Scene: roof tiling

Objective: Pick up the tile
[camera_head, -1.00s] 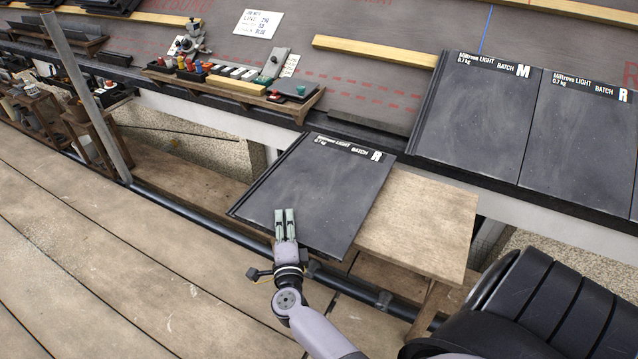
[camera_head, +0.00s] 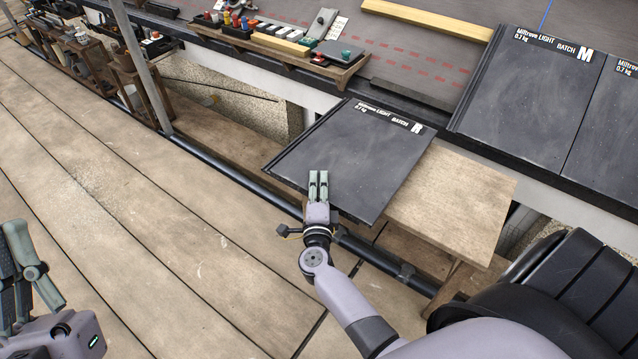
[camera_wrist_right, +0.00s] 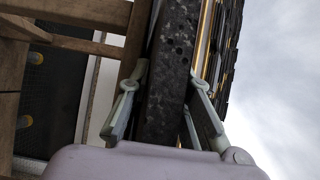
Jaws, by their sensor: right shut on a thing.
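The dark grey tile (camera_head: 350,150) with a printed strip along its far edge overlaps the left part of a small wooden bench (camera_head: 455,205). I cannot tell whether it rests on the bench or is raised slightly. My right gripper (camera_head: 318,180) is shut on the tile at its near edge. In the right wrist view the tile (camera_wrist_right: 168,75) stands edge-on between the two fingers (camera_wrist_right: 160,105). My left gripper (camera_head: 20,262) is at the lower left, apart from the tile; whether it is open is unclear.
More tiles (camera_head: 525,95) lie on the roof at the right. A tool tray (camera_head: 335,72) sits on the roof edge behind the tile. A metal pole (camera_head: 140,65) stands at the left. The plank floor (camera_head: 180,230) is largely clear.

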